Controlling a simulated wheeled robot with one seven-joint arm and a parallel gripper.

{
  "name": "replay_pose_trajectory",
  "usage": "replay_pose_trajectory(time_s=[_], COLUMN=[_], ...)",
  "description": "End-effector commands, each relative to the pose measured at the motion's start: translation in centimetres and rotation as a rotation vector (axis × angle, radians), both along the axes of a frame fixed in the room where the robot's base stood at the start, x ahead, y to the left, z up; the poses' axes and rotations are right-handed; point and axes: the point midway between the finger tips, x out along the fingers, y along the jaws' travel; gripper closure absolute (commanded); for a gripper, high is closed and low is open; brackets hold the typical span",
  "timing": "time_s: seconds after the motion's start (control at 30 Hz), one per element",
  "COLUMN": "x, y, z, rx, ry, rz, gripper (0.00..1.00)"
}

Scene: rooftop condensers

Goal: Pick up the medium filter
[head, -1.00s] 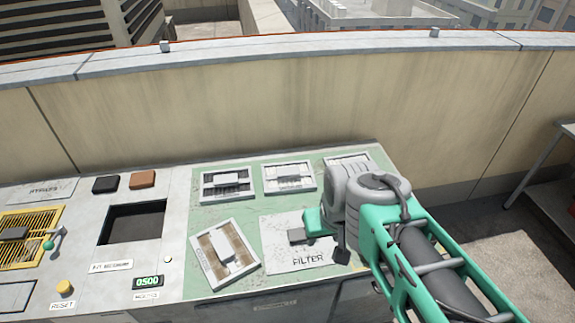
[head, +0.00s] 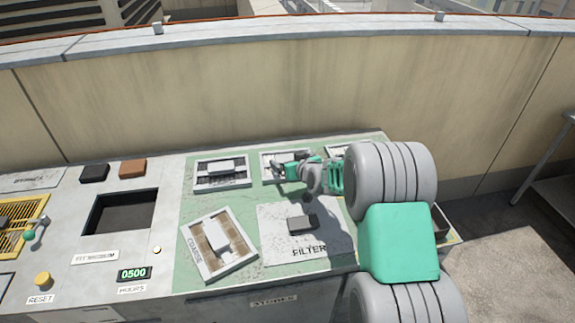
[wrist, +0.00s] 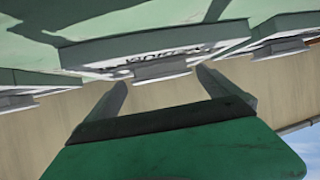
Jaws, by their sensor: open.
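A white-framed filter (head: 267,157) lies in the middle of the back row on the green panel, partly hidden by my gripper. My gripper (head: 281,166) is over it, open and empty. In the wrist view, the two fingers (wrist: 162,77) stand apart, one on each side of the pale handle (wrist: 160,68) of a framed filter. That filter carries a dark label, partly covered, that I cannot read surely. Whether the fingers touch the handle is unclear.
A similar filter (head: 222,172) lies to the left and another (head: 336,152) to the right, partly hidden. A tilted coarse filter (head: 199,247) and a FILTER plate (head: 333,238) with a dark block are in front. The parapet wall (head: 240,115) rises behind.

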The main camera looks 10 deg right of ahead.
Motion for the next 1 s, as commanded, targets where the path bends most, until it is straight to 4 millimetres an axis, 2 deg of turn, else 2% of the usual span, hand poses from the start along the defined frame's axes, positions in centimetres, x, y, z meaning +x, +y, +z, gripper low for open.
replay_pose_trajectory(time_s=[0.1, 0.3, 1.0], x=[1.05, 1.09, 1.06], y=[0.26, 0.24, 0.22], z=[-0.43, -0.46, -0.43], rx=[-0.001, 0.000, 0.000], ry=[-0.001, 0.000, 0.000], rz=[0.000, -0.001, -0.001], gripper=[0.00, 0.00, 0.57])
